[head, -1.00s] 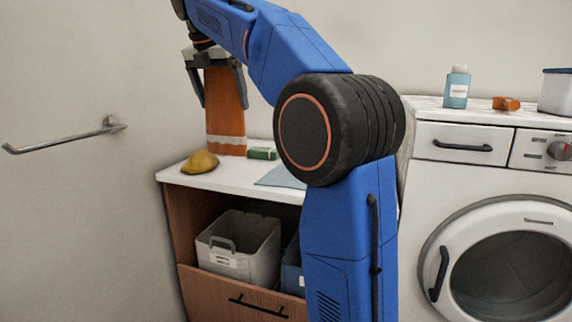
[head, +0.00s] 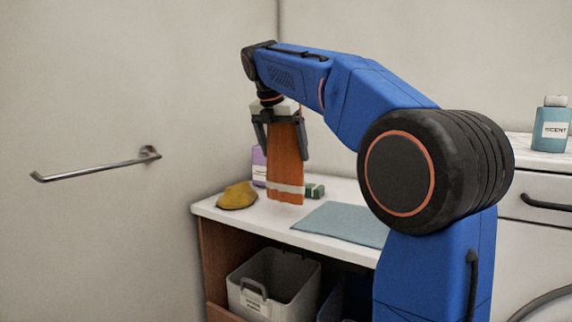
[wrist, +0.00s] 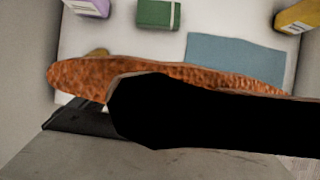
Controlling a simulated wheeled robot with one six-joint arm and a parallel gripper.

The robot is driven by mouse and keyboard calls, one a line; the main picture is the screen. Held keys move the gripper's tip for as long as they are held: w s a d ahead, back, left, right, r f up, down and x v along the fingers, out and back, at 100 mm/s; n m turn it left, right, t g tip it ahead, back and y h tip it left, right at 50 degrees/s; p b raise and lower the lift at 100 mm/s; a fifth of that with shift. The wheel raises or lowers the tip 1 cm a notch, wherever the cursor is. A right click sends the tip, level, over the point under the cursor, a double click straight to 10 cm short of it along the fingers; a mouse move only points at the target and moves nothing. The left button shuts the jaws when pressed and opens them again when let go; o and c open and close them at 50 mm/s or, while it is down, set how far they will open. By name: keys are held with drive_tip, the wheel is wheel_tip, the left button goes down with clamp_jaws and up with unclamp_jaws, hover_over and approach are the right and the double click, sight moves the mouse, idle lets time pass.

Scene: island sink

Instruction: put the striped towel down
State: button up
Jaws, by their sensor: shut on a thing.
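The striped towel (head: 286,165) is orange with a pale band near its lower end. It hangs upright from my gripper (head: 284,150) above the white counter (head: 225,211), in front of the back wall. My gripper is shut on the towel's upper part, with a dark finger on each side. I cannot tell whether the towel's lower edge touches the counter. In the wrist view the towel (wrist: 80,76) crosses the middle as an orange strip, partly hidden by a black shape.
A yellow lump (head: 237,195) lies left of the towel. A green box (head: 315,190) is at its right, and a purple bottle (head: 259,165) stands behind. A flat blue cloth (head: 345,223) lies to the right. A bare metal rail (head: 95,168) is on the left wall. Bins (head: 272,285) stand below.

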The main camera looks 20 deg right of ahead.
sight(281, 154)
drive_tip(key=shift+f, duration=1.85)
drive_tip(key=o, duration=0.8)
drive_tip(key=shift+f, duration=0.1)
